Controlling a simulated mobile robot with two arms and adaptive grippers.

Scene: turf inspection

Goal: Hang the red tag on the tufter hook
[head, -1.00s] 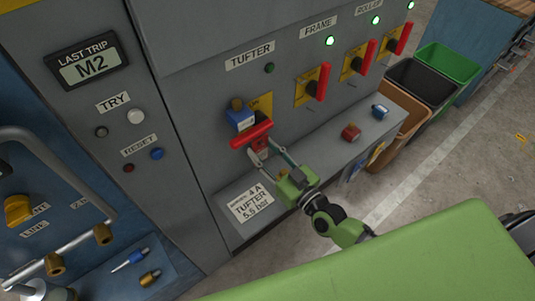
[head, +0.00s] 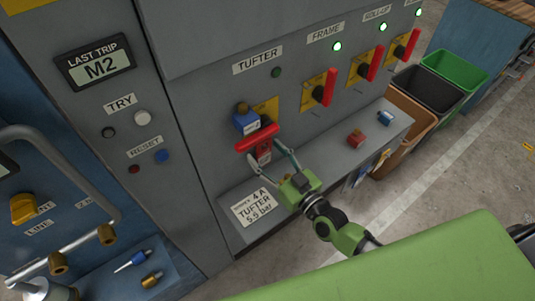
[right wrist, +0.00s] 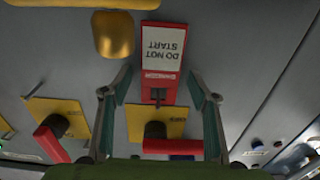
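The red tag (head: 264,151) hangs below the red handle (head: 257,137) of the tufter switch. In the right wrist view the tag (right wrist: 163,55) reads "DO NOT START" upside down, and its slotted end is at the small dark hook (right wrist: 158,96). My right gripper (head: 268,154) is in front of the switch; in the right wrist view its fingers (right wrist: 157,92) are spread, one on each side of the tag, with visible gaps. A blue padlock (head: 246,122) sits at the handle's upper left. My left gripper is not in view.
Other switches with upright red handles (head: 329,87) stand to the right under green lights. A red lock (head: 356,139) and a blue lock (head: 386,117) rest on the ledge (head: 325,155). Brown (head: 402,140), black (head: 432,88) and green (head: 457,65) bins stand beside the cabinet.

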